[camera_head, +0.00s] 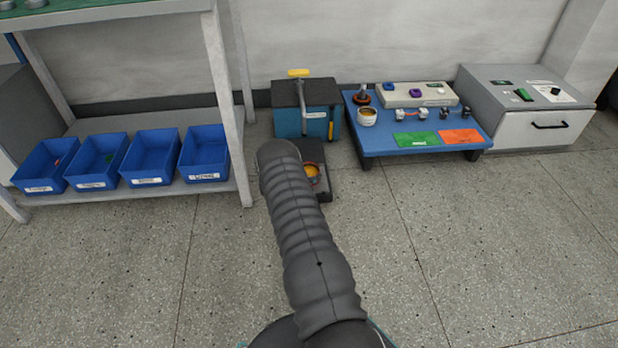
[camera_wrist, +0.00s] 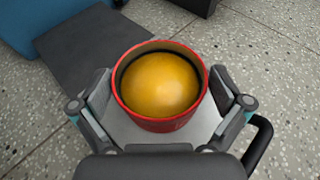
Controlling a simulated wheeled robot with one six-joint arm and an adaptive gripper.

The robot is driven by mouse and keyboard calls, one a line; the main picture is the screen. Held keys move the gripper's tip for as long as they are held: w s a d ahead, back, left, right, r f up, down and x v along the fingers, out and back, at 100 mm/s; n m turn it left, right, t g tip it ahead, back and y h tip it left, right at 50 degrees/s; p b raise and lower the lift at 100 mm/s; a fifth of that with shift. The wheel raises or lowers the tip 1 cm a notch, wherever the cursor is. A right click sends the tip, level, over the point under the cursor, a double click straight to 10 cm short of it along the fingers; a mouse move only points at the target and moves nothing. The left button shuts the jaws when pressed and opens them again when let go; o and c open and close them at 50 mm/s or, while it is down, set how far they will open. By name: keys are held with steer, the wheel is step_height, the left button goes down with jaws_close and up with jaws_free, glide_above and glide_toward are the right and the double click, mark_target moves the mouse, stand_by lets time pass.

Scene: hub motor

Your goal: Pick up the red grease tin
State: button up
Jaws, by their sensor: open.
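The red grease tin (camera_wrist: 182,122) is a round red tin with a domed yellow fill, seen from above in the wrist view. In the head view, the tin (camera_head: 312,171) shows beside my arm, partly covered by it, near a dark base plate. My gripper (camera_wrist: 160,90) is open, with one finger on the left and one on the right of the tin. Narrow gaps seem to show between fingers and tin; contact is hard to tell. My arm hides the gripper in the head view.
A teal box with a yellow-handled lever (camera_head: 300,110) stands behind the tin. To its right are a low blue table (camera_head: 378,145) with parts, a white cup (camera_head: 367,117) and a grey drawer cabinet (camera_head: 550,130). Several blue bins (camera_head: 150,158) sit on the left shelf. The front floor is clear.

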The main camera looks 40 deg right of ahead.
steer(key=shift+w+d+f, duration=0.1)
steer(key=shift+d, duration=0.25)
steer(key=shift+c, duration=0.3)
steer(key=c, duration=1)
